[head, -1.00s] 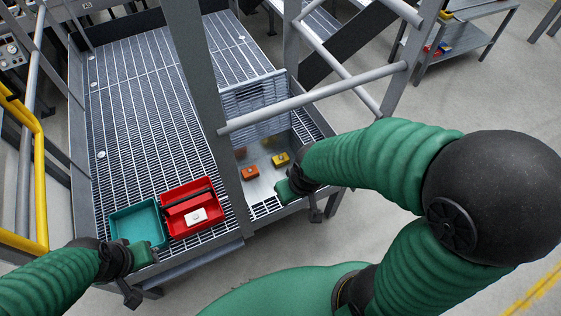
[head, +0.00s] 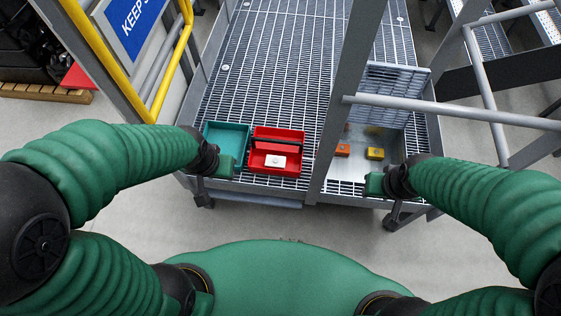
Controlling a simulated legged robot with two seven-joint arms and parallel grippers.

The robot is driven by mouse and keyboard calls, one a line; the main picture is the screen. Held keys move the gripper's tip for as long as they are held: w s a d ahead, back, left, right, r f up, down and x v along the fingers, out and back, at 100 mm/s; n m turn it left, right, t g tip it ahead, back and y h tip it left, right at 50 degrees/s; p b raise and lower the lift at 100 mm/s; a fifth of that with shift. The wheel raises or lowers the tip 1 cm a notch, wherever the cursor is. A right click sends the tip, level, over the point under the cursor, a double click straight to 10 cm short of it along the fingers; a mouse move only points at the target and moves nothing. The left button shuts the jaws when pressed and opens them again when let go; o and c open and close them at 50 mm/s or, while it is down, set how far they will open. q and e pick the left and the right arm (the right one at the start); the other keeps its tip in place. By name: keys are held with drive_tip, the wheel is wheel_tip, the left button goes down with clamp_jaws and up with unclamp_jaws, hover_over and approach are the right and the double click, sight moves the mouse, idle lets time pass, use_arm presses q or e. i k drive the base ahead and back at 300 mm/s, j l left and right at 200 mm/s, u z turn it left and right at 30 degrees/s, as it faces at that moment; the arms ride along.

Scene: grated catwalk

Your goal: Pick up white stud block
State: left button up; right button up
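The white stud block (head: 275,161) lies in the front part of the red toolbox (head: 292,133), which stands on the grating near its front edge. My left gripper (head: 226,166) is at the front of the teal tray, to the left of the white block and apart from it. My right gripper (head: 375,184) is to the right of the toolbox, in front of the metal plate with the coloured blocks. Both grippers look empty, but their fingers are too small to tell whether they are open or shut.
A teal tray (head: 228,136) sits left of the toolbox. An orange block (head: 342,150) and a yellow block (head: 375,153) lie on the metal plate (head: 345,175). A grey post (head: 349,95) and rail (head: 455,113) stand on the right, a yellow rail (head: 174,70) on the left.

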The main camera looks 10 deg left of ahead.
sight(272, 161)
drive_tip(key=i+j+u, duration=0.15)
drive_tip(key=j, duration=0.25)
drive_tip(key=i+j+u, duration=0.15)
drive_tip(key=j, duration=0.3)
drive_tip(key=i+j+u, duration=0.15)
drive_tip(key=j, duration=0.25)
